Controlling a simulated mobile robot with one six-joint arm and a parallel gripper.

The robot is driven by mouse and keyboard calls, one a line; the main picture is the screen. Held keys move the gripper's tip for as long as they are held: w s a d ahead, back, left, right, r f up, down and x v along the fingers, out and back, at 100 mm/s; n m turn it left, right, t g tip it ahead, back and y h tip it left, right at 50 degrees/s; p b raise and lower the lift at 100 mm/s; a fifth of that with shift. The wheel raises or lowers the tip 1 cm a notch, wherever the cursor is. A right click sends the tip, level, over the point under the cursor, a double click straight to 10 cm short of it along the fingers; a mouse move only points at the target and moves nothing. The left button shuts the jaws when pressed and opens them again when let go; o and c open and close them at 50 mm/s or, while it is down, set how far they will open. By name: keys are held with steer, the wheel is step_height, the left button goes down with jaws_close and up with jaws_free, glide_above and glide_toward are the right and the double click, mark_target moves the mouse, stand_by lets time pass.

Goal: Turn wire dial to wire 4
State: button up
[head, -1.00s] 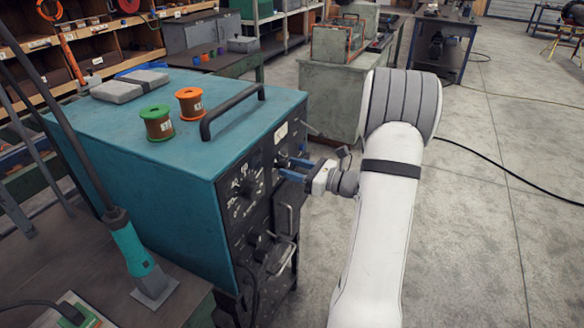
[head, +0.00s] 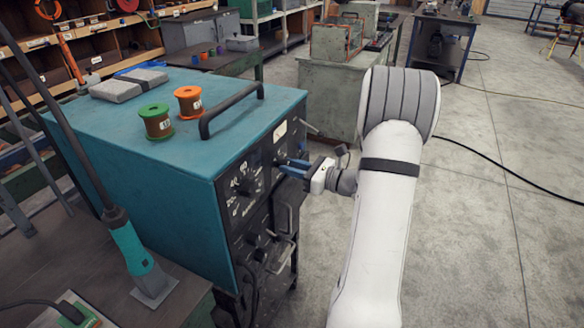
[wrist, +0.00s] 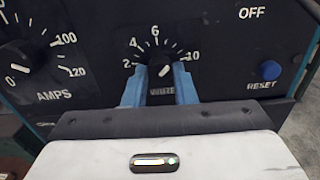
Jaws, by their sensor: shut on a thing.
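The wire dial (wrist: 158,73) is a small black knob on the dark front panel, with the numbers 2, 4, 6 and 10 readable around it and "WIRE" printed below. Its white pointer mark slants to the upper right, between the 6 and the 10. My gripper (wrist: 160,82) has its blue fingers on the left and right sides of the knob and is shut on it. In the head view, my gripper (head: 284,167) reaches the front panel from the right; the knob is hidden there by the fingers.
The teal welder cabinet (head: 150,105) carries a black handle (head: 232,108), a green spool (head: 156,122) and an orange spool (head: 189,101) on top. The larger amps dial (wrist: 25,62) is left of the wire dial. A blue reset button (wrist: 270,70) is to the right. Open floor lies right of the arm.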

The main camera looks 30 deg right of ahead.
steer(key=shift+f+n+b, duration=0.1)
steer(key=shift+n+b, duration=0.2)
steer(key=shift+b, duration=0.15)
steer(key=n+b, duration=1.6)
steer(key=b, duration=0.9)
steer(key=shift+n, duration=0.4)
steer(key=o, duration=1)
